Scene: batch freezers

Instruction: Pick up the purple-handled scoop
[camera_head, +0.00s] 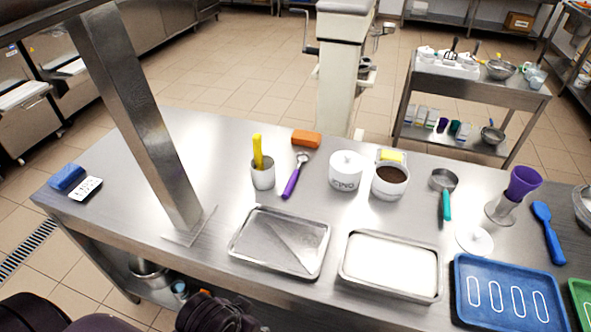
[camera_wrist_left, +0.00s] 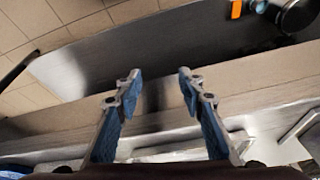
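The purple-handled scoop (camera_head: 292,181) lies on the steel table in the head view. Its small metal bowl points away toward the back and its purple handle points toward the front. It lies between a metal cup (camera_head: 263,175) holding yellow-handled tools and a white lidded pot (camera_head: 345,172). My left gripper (camera_wrist_left: 158,80) shows in the left wrist view with its two blue-padded fingers apart and nothing between them. The scoop cannot be made out in that view. Neither gripper's fingers show in the head view, and my right gripper is not seen.
A steel post (camera_head: 140,120) rises from the table left of the cup. An orange block (camera_head: 306,139) lies behind the scoop. Two metal trays (camera_head: 232,250) (camera_head: 343,268) lie in front. A brown-filled pot (camera_head: 389,195) and a teal-handled scoop (camera_head: 445,205) stand to the right.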

